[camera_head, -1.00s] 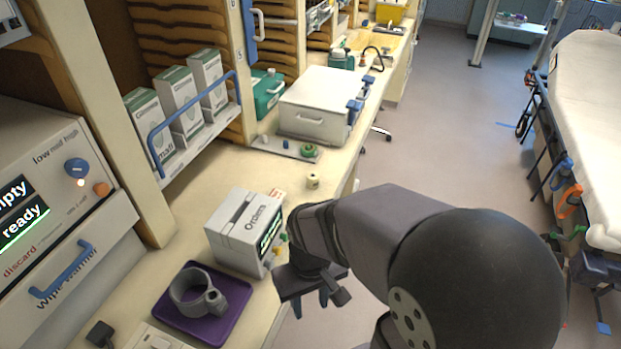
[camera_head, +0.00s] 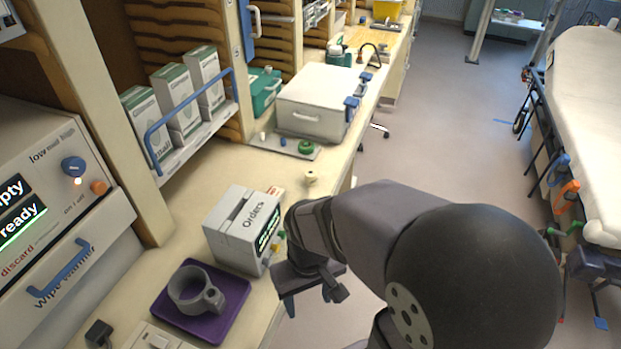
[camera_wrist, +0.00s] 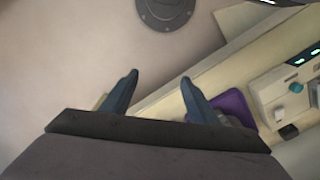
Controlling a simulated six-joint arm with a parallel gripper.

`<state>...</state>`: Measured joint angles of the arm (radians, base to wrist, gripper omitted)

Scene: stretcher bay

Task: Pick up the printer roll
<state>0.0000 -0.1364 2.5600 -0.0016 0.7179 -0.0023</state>
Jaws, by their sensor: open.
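A small cream roll (camera_head: 311,179), which looks like the printer roll, stands on the counter behind the grey printer (camera_head: 238,232) marked "Orders". My gripper (camera_head: 308,299) is open and empty, with its fingers pointing down past the counter's front edge. It is nearer the camera than the roll and well apart from it. In the wrist view the two blue-grey fingers (camera_wrist: 159,77) are spread with nothing between them. I do not see the roll in the wrist view.
A purple tray (camera_head: 222,327) with a grey ring-shaped holder (camera_head: 195,290) lies on the near counter. A white lidded box (camera_head: 312,100) and a green-topped item (camera_head: 305,147) stand beyond the roll. Open floor (camera_head: 440,130) lies to the right, then a stretcher (camera_head: 590,100).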

